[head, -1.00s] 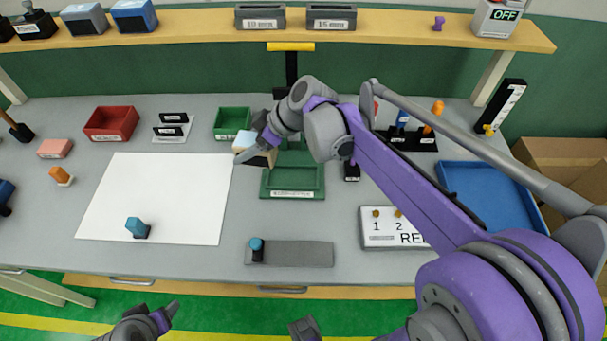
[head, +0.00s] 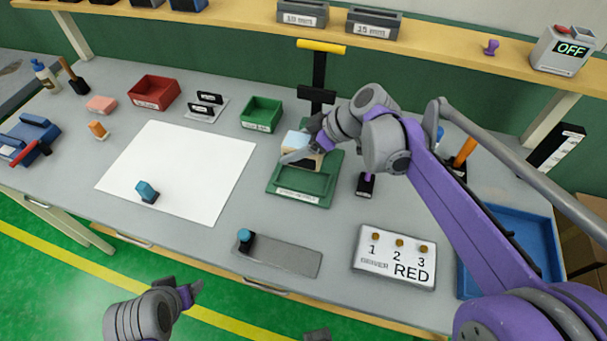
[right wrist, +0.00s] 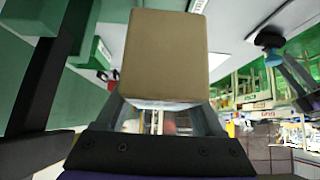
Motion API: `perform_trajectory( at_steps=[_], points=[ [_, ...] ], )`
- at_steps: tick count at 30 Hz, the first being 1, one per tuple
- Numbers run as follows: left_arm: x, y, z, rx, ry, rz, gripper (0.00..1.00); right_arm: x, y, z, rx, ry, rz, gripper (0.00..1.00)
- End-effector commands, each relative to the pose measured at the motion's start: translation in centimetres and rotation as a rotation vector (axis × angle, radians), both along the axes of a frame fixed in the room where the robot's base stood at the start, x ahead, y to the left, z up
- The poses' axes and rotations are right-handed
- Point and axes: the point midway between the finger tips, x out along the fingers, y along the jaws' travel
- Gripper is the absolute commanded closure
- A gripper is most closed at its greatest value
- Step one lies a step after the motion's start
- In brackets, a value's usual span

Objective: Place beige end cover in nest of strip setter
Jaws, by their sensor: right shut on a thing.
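The beige end cover (head: 296,139) is in my right gripper (head: 302,151), with a pale top face. In the right wrist view the cover (right wrist: 166,55) is a plain beige block between the two fingers. The strip setter is a green fixture with a black post and a yellow handle (head: 321,46). Its nest (head: 300,185) is a green recessed base with a white label at the front. The cover is at the back left part of the nest; its underside is hidden, so I cannot tell if it touches. My left gripper (head: 190,292) is low, in front of the bench, its opening unclear.
A green bin (head: 262,114) stands to the left of the setter and a purple-handled stamp-like piece (head: 366,186) to its right. A sign reading RED (head: 396,256), a grey plate (head: 283,258) and a blue tray (head: 525,237) lie nearer. White paper (head: 180,170) covers the left middle.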

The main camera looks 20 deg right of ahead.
Motion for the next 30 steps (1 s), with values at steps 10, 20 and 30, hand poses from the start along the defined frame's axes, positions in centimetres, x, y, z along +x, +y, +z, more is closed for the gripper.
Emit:
perform_trajectory(
  at_steps=[10,20,30],
  points=[
    [-0.2,0.0,-0.7,0.000,0.003,0.000,0.36,0.0,0.0,-5.0,0.000,0.000,0.000,1.00],
    [-0.3,0.0,-1.1,0.000,0.005,0.000,0.36,0.0,0.0,-8.4,0.000,0.000,0.000,1.00],
    [-0.3,0.0,-1.4,0.000,0.006,0.000,0.36,0.0,0.0,-8.7,0.000,0.000,0.000,0.29]
  ],
)
